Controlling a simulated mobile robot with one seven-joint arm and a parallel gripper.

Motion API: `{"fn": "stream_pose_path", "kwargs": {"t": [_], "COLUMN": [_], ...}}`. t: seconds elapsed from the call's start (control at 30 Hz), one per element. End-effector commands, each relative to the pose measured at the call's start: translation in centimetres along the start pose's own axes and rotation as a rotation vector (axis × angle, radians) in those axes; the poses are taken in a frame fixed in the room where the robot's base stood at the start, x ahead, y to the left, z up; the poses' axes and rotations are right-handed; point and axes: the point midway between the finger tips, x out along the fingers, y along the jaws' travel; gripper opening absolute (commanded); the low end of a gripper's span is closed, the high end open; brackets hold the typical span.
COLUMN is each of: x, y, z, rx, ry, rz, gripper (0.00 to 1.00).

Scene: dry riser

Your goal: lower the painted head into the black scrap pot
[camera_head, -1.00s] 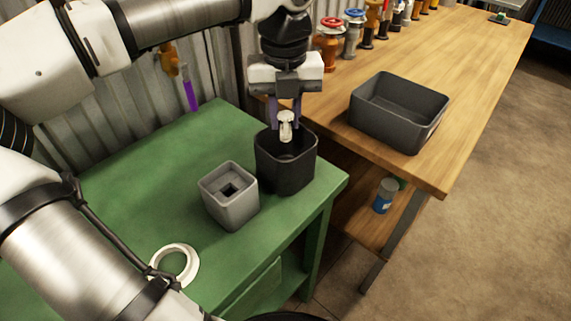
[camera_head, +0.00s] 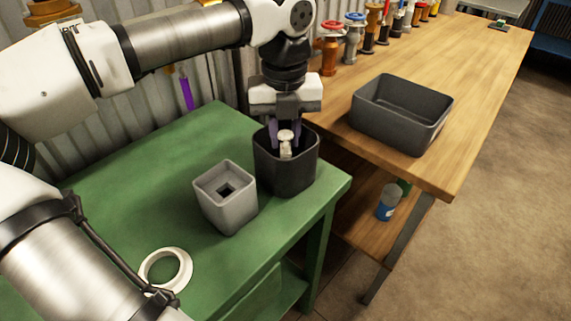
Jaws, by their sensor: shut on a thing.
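The black scrap pot (camera_head: 287,176) stands upright on the green table (camera_head: 130,160), near its right edge. My gripper (camera_head: 285,140) points straight down over the pot, with its purple fingers reaching into the pot's mouth. It is shut on the painted head (camera_head: 286,146), a small whitish piece. The head hangs between the fingertips, at about the level of the rim and inside its outline. The pot's floor is mostly hidden, and I cannot tell how far the head is from it.
A grey square pot (camera_head: 228,205) with a dark square hole stands just left of the black pot. A white ring (camera_head: 166,268) lies at the table's front. A dark bin (camera_head: 400,115) and several valves (camera_head: 330,50) stand on the wooden bench (camera_head: 470,120).

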Motion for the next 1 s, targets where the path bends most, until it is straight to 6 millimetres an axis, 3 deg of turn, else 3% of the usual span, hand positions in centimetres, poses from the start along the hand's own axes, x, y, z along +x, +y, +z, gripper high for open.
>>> {"fn": "stream_pose_path", "kwargs": {"t": [1.0], "x": [0.80], "y": [-0.01], "z": [0.01], "rx": [0.000], "ry": [0.000], "rz": [0.000], "gripper": [0.00]}}
